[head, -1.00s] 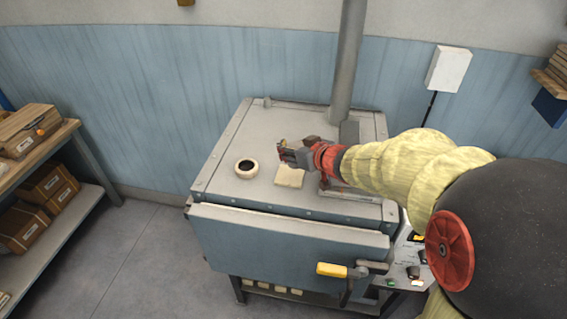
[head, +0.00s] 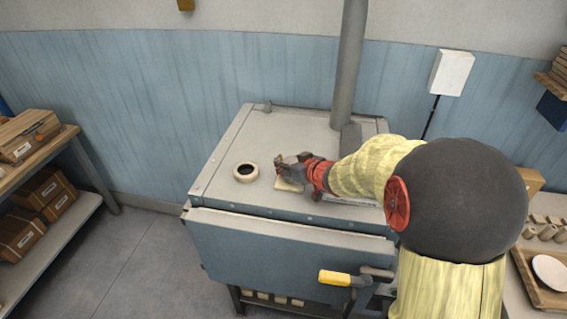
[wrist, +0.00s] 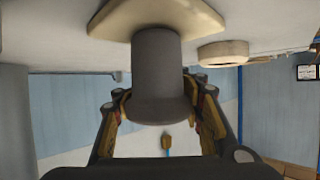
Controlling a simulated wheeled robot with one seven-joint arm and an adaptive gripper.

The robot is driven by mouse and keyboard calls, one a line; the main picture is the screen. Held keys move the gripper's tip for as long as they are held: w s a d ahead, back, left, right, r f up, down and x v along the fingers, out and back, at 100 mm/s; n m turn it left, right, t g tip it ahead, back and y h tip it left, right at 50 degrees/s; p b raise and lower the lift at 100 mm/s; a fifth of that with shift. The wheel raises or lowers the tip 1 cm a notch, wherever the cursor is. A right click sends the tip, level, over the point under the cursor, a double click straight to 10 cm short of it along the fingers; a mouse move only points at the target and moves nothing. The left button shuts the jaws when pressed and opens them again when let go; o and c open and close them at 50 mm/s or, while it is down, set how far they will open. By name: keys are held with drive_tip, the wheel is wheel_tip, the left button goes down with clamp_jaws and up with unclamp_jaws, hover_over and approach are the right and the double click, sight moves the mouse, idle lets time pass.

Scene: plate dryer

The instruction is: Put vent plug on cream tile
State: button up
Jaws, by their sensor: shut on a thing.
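The vent plug (wrist: 157,75) is a dark grey cylinder between the two fingers of my gripper (wrist: 160,110) in the wrist view. My gripper is shut on it. The cream tile (wrist: 112,14) lies at the plug's far end in that view, with its edges showing on both sides. I cannot tell whether the plug touches the tile or is just above it. In the head view, my gripper (head: 283,170) is over the tile (head: 289,186), whose front part shows on the dryer top. The plug is largely hidden there by the fingers.
A cream ring (head: 245,173) with a dark opening sits on the dryer top (head: 225,195) left of my gripper; it also shows in the wrist view (wrist: 222,51). A grey pipe (head: 350,70) rises behind. The dryer top's left and back are clear.

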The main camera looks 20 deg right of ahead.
drive_tip(key=shift+f, duration=0.15)
drive_tip(key=o, duration=1.5)
drive_tip(key=shift+o, duration=0.2)
